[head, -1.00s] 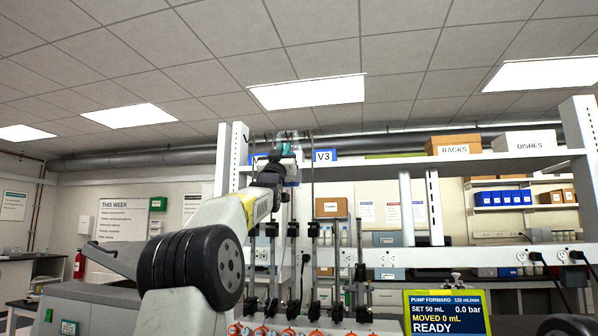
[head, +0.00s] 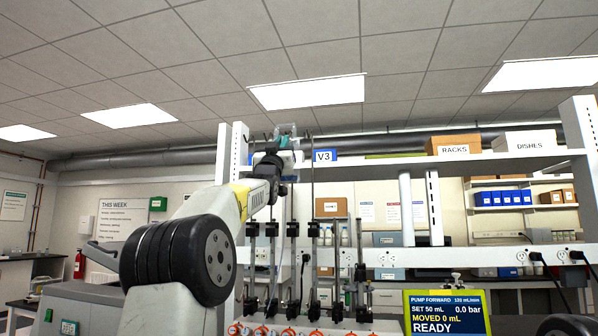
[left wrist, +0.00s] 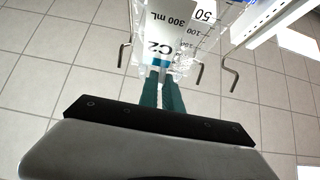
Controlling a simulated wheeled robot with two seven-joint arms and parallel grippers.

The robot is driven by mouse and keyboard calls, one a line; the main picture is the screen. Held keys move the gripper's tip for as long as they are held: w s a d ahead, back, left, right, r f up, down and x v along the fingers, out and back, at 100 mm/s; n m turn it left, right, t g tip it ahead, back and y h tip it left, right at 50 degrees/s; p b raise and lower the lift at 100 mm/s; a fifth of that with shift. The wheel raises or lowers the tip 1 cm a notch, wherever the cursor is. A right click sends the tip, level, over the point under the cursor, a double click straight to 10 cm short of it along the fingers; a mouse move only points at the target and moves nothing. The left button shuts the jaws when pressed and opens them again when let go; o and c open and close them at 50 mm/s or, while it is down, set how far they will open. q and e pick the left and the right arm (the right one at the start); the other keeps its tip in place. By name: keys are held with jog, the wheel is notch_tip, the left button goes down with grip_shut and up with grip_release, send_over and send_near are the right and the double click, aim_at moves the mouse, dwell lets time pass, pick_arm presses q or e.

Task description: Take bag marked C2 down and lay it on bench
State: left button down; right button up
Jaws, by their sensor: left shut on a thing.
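The clear bag marked C2 (left wrist: 168,50) shows in the left wrist view, with its lettering upside down and a volume scale beside it. My left gripper (left wrist: 162,74) has its teal fingers shut on the near edge of the bag. In the head view, the left gripper (head: 283,143) is raised at the top of the rack posts, with the clear bag (head: 287,130) just above its fingers. Bent metal hooks (left wrist: 230,75) show on both sides of the bag. I cannot tell whether the bag still hangs on one. My right gripper is not in view.
A white shelf frame (head: 440,168) with a V3 sign (head: 325,156) stands just right of the gripper. Thin upright rods (head: 313,200) rise below it. A pump screen (head: 447,312) reading READY stands at lower right. Tiled floor (left wrist: 60,80) shows beneath the bag.

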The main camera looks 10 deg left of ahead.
pick_arm(q)
jog(key=shift+s+r, duration=0.15)
jog(key=shift+s, duration=0.6)
jog(key=shift+s+a+r, duration=0.1)
jog(key=shift+s, duration=2.8)
